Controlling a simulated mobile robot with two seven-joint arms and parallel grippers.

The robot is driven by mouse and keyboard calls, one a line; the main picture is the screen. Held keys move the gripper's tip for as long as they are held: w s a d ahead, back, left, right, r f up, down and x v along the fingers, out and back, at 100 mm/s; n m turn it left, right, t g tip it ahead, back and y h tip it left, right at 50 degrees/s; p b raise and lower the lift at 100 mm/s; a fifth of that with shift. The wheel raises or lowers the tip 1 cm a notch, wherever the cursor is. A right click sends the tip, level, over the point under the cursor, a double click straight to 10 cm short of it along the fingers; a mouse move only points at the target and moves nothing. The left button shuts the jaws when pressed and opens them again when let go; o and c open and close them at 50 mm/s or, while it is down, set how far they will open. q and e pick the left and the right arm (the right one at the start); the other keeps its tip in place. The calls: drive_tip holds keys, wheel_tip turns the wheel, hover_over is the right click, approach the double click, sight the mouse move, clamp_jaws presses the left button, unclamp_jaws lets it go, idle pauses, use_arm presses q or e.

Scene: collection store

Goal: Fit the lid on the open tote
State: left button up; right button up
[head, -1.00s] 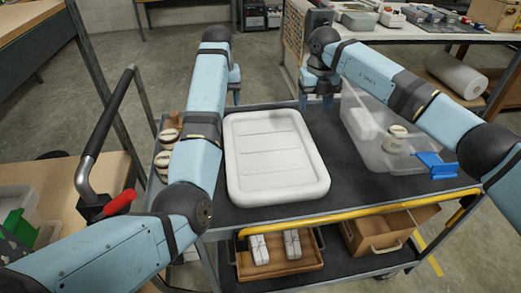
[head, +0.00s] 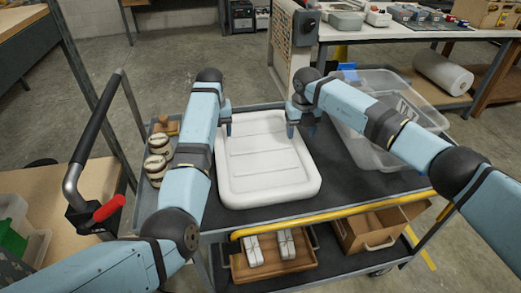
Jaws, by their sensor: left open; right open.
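The white lid (head: 268,170) lies flat on the dark top of the cart, with a raised rim and shallow ribs. The clear open tote (head: 350,143) stands to its right on the same top, partly hidden behind my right arm. My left gripper (head: 226,127) is open at the lid's far left corner. My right gripper (head: 302,131) is open near the lid's far right corner, between lid and tote. Neither holds anything; I cannot tell whether either touches the lid. Much of the tote's inside is hidden.
Several round cream-topped pieces (head: 157,165) sit on the cart's left end. A yellow rail (head: 330,215) runs along its front edge. A wooden tray (head: 272,262) and an open box (head: 372,235) are on the lower shelf. A workbench (head: 400,33) stands behind.

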sight(218, 141)
use_arm(q)
drive_tip(key=shift+f, duration=1.85)
use_arm(e)
drive_tip(key=shift+f, duration=1.8)
use_arm(q)
drive_tip(key=shift+c, duration=0.4)
use_arm(e)
drive_tip(key=shift+c, duration=0.4)
use_arm(q)
drive_tip(key=c, duration=1.1)
use_arm(e)
drive_tip(key=c, duration=1.1)
